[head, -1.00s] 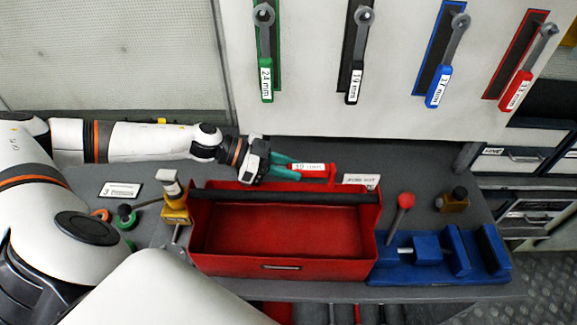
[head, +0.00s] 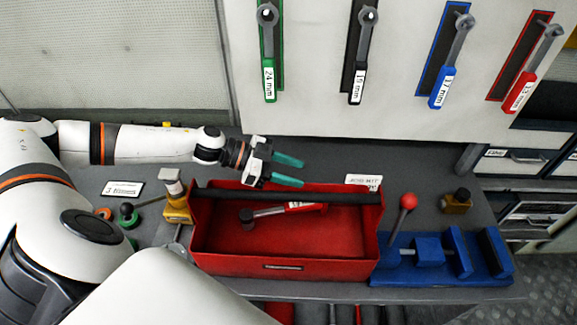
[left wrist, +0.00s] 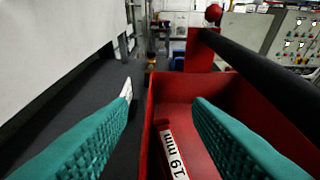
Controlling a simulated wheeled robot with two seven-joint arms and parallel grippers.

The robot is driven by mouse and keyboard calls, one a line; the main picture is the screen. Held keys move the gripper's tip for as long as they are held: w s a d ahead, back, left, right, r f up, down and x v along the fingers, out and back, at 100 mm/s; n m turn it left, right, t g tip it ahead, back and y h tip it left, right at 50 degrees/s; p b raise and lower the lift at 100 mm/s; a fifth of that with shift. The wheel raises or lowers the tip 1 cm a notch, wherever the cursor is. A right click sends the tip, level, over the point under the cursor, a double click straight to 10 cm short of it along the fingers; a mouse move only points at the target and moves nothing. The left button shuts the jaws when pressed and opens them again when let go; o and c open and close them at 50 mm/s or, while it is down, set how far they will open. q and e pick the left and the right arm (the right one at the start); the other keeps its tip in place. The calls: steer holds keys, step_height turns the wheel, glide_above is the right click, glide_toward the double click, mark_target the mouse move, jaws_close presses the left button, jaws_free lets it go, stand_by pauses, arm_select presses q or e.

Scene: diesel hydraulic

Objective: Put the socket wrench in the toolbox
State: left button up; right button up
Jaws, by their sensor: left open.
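The socket wrench (head: 285,210) has a red handle with a white label and a grey head. It lies inside the red toolbox (head: 300,266), under the black carry bar; in the left wrist view the labelled handle (left wrist: 174,150) shows in the box, reading 19 mm. My left gripper (head: 288,171) is open and empty, just behind the toolbox's back wall and above the bench. My right gripper is not in view.
A blue vise-like fixture (head: 430,250) and a red-knobbed lever (head: 406,208) stand right of the toolbox. A yellow-based tool (head: 176,200) stands close to its left. Several wrenches (head: 268,60) hang on the white panel behind.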

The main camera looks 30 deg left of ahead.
arm_select(q)
steer(key=r+b+v, duration=0.1)
steer(key=b+v, duration=0.3)
steer(key=v, duration=0.8)
steer(key=shift+b, duration=0.3)
steer(key=shift+w+r, duration=0.1)
